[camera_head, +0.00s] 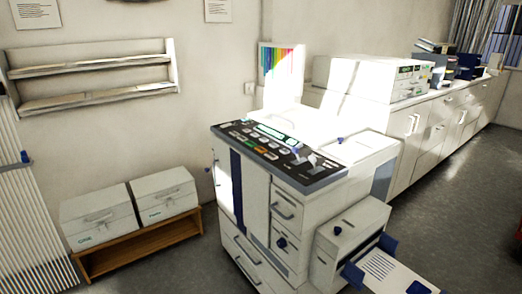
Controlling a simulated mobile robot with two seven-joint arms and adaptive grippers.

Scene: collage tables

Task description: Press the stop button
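A large white copier-like machine (258,234) stands in the middle of the room. Its dark control panel (322,178) slopes along the top front edge and carries a small green display (277,134) and several small buttons. One orange button (262,150) stands out near the panel's middle; the button labels are too small to read, so I cannot tell which is the stop button. A pale shape lies over the right part of the panel and I cannot make out what it is. Neither of my grippers shows in the head view.
A paper tray with blue guides (389,243) juts out at the machine's lower right. Two white boxes (100,215) sit on a low wooden stand (140,249) at left. A long white cabinet (432,135) lines the back right. Grey floor is open at right.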

